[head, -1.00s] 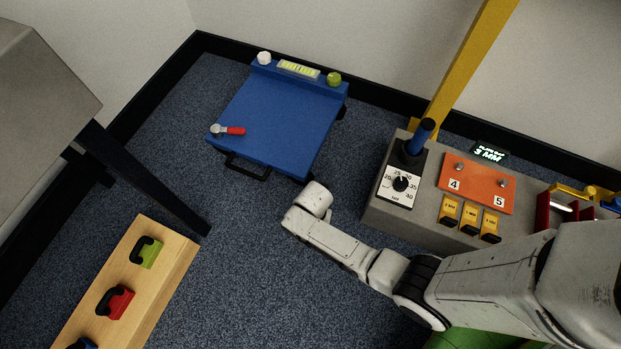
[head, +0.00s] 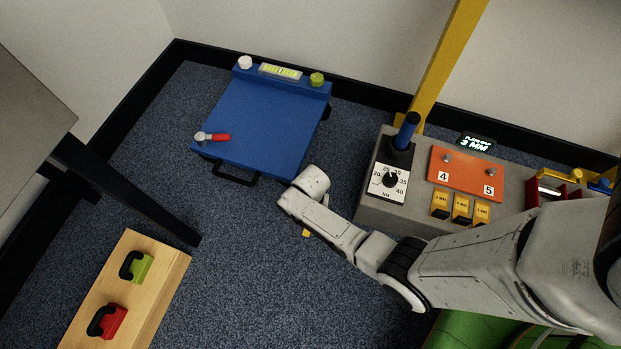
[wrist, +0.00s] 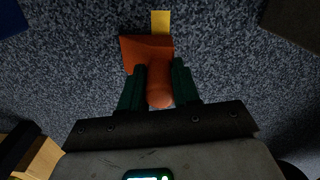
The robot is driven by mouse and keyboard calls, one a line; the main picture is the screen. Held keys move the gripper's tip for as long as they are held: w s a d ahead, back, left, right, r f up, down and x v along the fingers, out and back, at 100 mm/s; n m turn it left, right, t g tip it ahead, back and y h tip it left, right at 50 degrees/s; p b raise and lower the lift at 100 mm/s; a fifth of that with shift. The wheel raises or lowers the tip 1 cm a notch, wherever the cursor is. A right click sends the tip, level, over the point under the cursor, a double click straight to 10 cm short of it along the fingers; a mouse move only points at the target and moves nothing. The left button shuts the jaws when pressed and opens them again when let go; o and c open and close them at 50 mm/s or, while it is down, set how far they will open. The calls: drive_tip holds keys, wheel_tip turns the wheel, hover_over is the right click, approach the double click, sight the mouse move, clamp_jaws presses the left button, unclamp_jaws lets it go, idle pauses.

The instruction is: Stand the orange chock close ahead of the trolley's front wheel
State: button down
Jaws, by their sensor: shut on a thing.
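The orange chock (wrist: 147,50) is a wedge-shaped block with a rounded grip, seen in the wrist view. My gripper (wrist: 158,72) has its dark green fingers shut on that grip, one on each side, over the blue-grey carpet. In the head view my arm hides the fingers and chock. The blue trolley (head: 262,125) stands at the upper middle of the head view, with a dark handle (head: 236,178) on its near edge. A dark wheel (head: 326,112) shows at its right side. The wheels nearest my gripper are hidden.
A small yellow piece (head: 305,233) shows beside my arm; a yellow strip (wrist: 160,22) lies beyond the chock. A grey console (head: 372,211) stands right of the trolley. A wooden board (head: 165,268) with coloured handled blocks lies lower left. Carpet between is clear.

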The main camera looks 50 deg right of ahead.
drive_tip(key=c, duration=0.7)
unclamp_jaws()
drive_tip(key=shift+c, duration=0.2)
wheel_tip(320, 180, up, 11)
drive_tip(key=p, duration=0.7)
drive_tip(key=shift+f, duration=0.1)
